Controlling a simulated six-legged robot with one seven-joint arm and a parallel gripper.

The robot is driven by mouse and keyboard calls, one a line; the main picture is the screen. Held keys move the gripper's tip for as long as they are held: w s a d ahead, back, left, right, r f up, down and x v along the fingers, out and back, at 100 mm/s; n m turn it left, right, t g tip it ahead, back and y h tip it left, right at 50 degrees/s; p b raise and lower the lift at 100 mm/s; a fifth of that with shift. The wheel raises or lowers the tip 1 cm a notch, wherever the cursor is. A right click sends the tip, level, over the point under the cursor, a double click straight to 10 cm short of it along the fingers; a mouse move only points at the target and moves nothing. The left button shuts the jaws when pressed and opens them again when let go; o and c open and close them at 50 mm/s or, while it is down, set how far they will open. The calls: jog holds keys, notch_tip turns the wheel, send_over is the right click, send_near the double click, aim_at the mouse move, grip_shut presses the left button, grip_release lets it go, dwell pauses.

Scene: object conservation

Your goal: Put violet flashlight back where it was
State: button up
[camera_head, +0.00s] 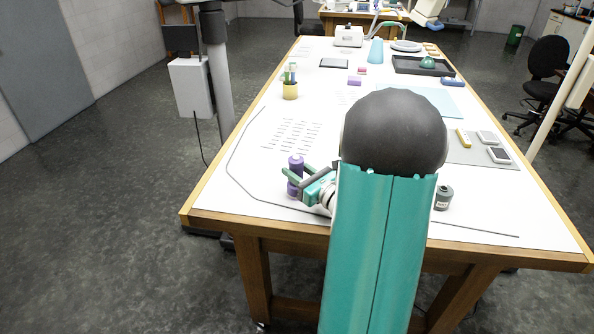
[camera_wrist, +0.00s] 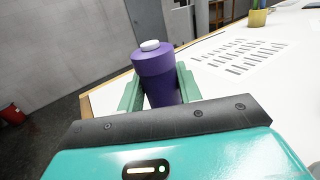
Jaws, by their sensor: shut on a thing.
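The violet flashlight (camera_head: 296,164) stands upright near the front left of the white table (camera_head: 230,200). It also shows in the wrist view (camera_wrist: 154,72), with a white cap on its top. My gripper (camera_head: 294,181) is shut on it, with one green finger on each side of its body. The flashlight's lower part is hidden in the wrist view, and I cannot tell whether its base touches the table. My arm hides part of the table's middle.
A yellow pen cup (camera_head: 290,90) stands farther back on the left. A dark grey canister (camera_head: 443,198) stands right of my arm. Rows of printed marks (camera_head: 293,134) lie behind the flashlight. A thin dark line (camera_head: 240,186) runs near the left edge. A grey mat with small items lies at right.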

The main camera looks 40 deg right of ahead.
jog(key=shift+f, duration=0.1)
jog(key=o, duration=1.1)
